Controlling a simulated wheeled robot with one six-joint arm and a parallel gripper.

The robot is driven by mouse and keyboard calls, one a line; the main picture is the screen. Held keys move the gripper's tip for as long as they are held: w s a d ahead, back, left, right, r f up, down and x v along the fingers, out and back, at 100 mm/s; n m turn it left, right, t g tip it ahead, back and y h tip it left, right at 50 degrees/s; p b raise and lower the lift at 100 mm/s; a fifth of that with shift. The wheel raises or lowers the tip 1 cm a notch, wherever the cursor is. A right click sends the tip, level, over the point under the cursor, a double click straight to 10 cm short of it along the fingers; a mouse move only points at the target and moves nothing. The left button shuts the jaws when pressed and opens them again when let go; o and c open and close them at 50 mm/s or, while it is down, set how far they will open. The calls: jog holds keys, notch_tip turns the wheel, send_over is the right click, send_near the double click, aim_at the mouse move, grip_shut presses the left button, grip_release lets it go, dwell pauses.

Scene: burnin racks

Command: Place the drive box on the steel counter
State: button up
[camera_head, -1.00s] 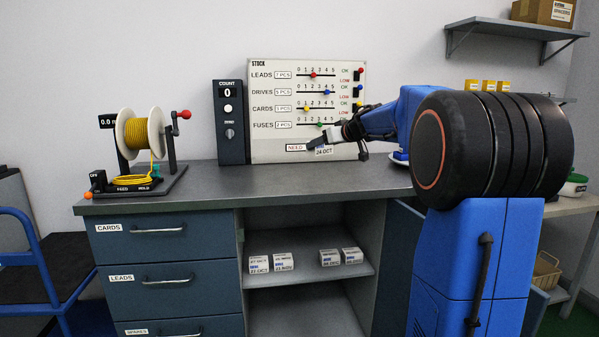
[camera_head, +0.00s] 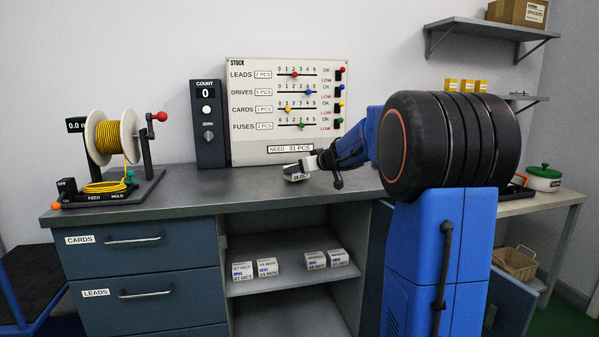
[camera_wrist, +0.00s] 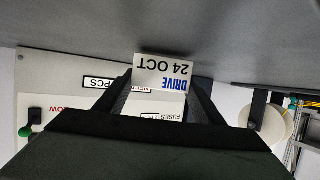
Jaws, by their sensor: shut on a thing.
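The drive box (camera_head: 296,177) is small and white, with a label reading 24 OCT. In the wrist view, the drive box (camera_wrist: 163,73) shows upside down, with "DRIVE 24 OCT" on its face. My gripper (camera_head: 307,167) is shut on it, and the dark fingers (camera_wrist: 160,95) lie on either side of it in the wrist view. The steel counter (camera_head: 225,188) is a grey top over drawers and open shelves. The box is low over the counter in front of the stock board; I cannot tell whether it touches the surface.
The stock board (camera_head: 284,110) with sliders and the count panel (camera_head: 207,124) stand at the counter's back. A yellow wire spool (camera_head: 108,138) stands at the left end. Several similar boxes (camera_head: 267,267) sit on the shelf below. The counter's middle is clear.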

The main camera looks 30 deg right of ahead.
jog(key=shift+f, duration=0.35)
jog(key=o, duration=1.1)
jog(key=shift+f, duration=0.1)
jog(key=shift+o, duration=0.2)
jog(key=shift+s+r, duration=0.3)
jog(key=shift+s, duration=0.1)
jog(key=v, duration=1.1)
jog(key=shift+s, duration=0.15)
jog(key=shift+r, duration=0.1)
